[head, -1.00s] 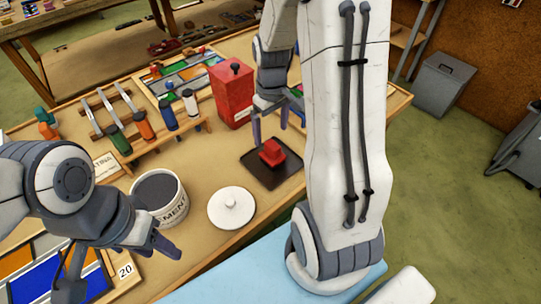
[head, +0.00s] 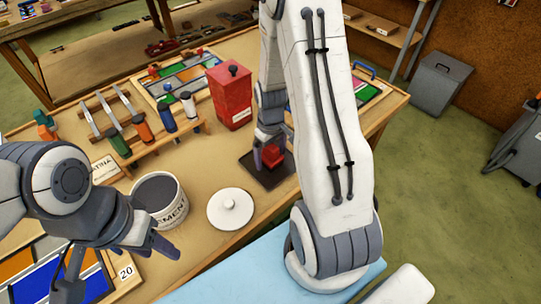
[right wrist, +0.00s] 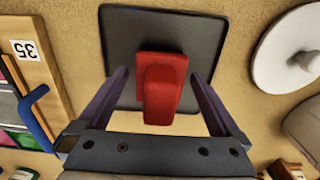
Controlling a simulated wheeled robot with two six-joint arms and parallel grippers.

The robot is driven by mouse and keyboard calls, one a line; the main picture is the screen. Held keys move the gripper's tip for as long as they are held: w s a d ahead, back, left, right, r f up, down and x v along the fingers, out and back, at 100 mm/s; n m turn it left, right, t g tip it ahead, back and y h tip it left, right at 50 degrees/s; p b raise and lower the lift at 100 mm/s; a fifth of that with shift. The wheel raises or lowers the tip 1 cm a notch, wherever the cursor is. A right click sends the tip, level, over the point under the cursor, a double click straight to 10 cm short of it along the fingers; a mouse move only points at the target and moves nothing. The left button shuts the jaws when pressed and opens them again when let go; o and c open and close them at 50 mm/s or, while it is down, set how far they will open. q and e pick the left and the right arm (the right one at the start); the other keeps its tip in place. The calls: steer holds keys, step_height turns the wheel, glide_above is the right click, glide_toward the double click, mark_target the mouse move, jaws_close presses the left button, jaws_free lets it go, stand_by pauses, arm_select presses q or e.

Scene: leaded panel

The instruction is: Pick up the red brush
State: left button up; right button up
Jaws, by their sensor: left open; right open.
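The red brush (head: 272,155) stands on a dark square tray (head: 262,179) near the middle of the workbench. In the right wrist view the red brush (right wrist: 160,85) lies between the two fingers of my right gripper (right wrist: 160,92), with a gap on each side. My right gripper (head: 270,145) is open and points down over the tray in the head view, partly covering the brush. My left gripper (head: 163,238) is open and empty, beside the cement tub at the lower left.
A white cement tub (head: 160,200) and a round white lid (head: 230,208) stand left of the tray. A red box (head: 231,95) is behind it. A rack holds several handled tools (head: 142,130). A panel numbered 35 (right wrist: 30,60) lies beside the tray.

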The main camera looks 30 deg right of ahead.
mark_target(271, 146)
steer(key=c, duration=1.5)
steer(key=shift+r, duration=0.15)
steer(key=shift+w+r, duration=0.1)
steer(key=shift+r, duration=0.45)
step_height(271, 146, up, 2)
steer(key=shift+r+b, duration=0.25)
steer(key=shift+b, duration=0.05)
steer(key=s+d+r, duration=0.2)
steer(key=s, duration=0.1)
steer(key=s+d+r, duration=0.2)
steer(key=s, duration=0.1)
steer(key=s+d+r+b, duration=0.1)
steer(key=s+d+r, duration=0.1)
steer(key=s+r, duration=0.1)
steer(key=shift+s+d+r, duration=0.1)
steer(key=shift+s, duration=0.4)
